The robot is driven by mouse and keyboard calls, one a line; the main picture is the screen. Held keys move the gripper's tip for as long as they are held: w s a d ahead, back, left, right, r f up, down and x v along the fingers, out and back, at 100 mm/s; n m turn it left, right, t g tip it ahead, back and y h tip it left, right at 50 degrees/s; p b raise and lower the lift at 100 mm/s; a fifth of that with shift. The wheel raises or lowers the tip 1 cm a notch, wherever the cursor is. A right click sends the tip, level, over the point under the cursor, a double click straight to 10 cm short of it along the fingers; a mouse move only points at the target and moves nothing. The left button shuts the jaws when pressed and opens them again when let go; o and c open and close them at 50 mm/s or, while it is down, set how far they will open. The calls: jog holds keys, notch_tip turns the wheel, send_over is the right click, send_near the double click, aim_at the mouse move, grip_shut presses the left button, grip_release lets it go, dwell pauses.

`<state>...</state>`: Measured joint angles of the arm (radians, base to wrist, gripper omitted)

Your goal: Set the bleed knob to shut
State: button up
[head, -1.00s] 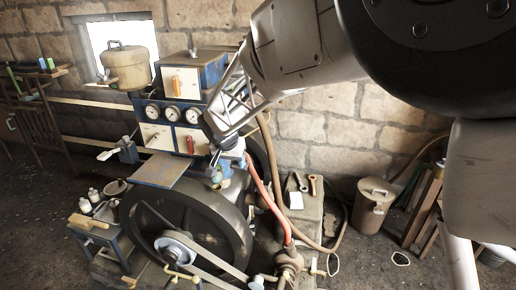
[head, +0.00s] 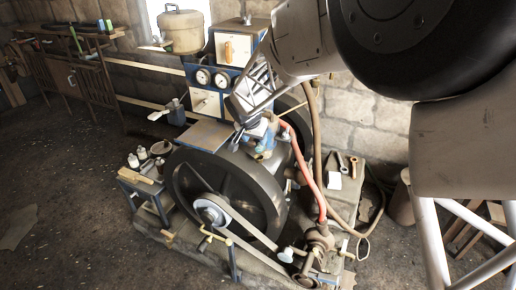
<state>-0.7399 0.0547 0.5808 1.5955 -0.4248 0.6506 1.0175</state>
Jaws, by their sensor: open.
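I cannot tell for sure which fitting is the bleed knob. A small pale knob (head: 285,255) shows beside the brown pump body (head: 320,238) at the lower right of the engine, well below my gripper. My gripper (head: 238,139) is open, pointing down above the engine, just right of the flat brown plate (head: 206,135). It overlaps a small blue fitting (head: 266,143) in the picture; whether they touch cannot be told. My gripper and arm hide part of the blue gauge panel (head: 219,62) behind them.
A large dark flywheel (head: 180,188) with a belt (head: 243,222) stands below my gripper. A red hose (head: 305,172) runs down to the pump. A small bench (head: 145,188) with bottles stands at the left. Tools (head: 339,160) lie at the right.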

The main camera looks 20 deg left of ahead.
aim_at(258, 148)
jog(key=shift+x, duration=3.35)
jog(key=c, duration=0.9)
